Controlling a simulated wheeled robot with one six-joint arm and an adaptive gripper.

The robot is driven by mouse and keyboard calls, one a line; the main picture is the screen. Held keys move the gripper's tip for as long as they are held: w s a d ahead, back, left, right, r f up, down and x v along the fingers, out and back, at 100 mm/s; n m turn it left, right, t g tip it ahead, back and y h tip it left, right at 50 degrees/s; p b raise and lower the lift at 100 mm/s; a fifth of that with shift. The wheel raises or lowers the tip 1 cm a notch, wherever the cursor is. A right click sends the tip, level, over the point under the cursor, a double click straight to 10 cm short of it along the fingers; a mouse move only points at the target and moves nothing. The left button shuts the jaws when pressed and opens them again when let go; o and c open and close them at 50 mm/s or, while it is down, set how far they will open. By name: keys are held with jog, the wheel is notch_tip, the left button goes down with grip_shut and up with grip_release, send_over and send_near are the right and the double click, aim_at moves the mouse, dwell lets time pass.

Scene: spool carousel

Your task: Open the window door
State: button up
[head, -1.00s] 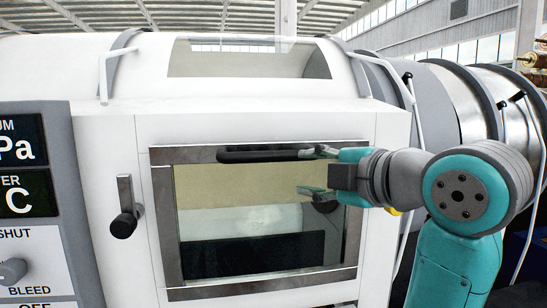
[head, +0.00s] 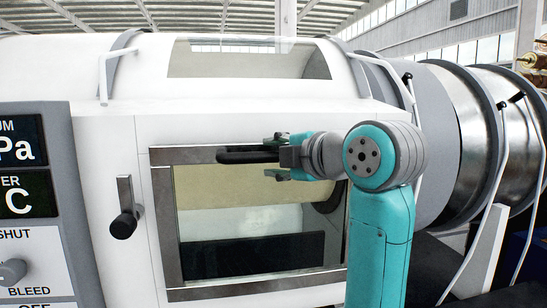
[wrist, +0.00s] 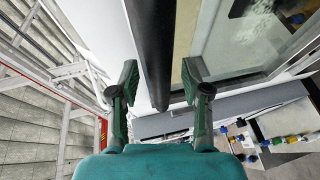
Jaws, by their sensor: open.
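The window door (head: 165,225) is a metal-framed pane in the white housing and looks shut. Its black bar handle (head: 240,156) runs level along the top of the frame; in the wrist view the bar (wrist: 152,45) passes between my fingers. My gripper (head: 276,156) is open at the right part of the handle, one finger above the bar's height and one below. In the wrist view my gripper (wrist: 160,75) shows gaps on both sides of the bar. The bar's right end is hidden behind my gripper in the head view.
A metal latch with a black knob (head: 124,222) sits left of the door. A grey control panel (head: 75,200) stands further left. A white bent rail (head: 103,78) and a sloped upper window (head: 250,60) are above. Metal drums (head: 450,130) stand at the right.

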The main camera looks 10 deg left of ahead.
jog(key=shift+w+a, duration=0.25)
jog(key=shift+w, duration=0.05)
jog(key=shift+c, duration=0.3)
grip_shut()
jog(key=shift+f, duration=0.1)
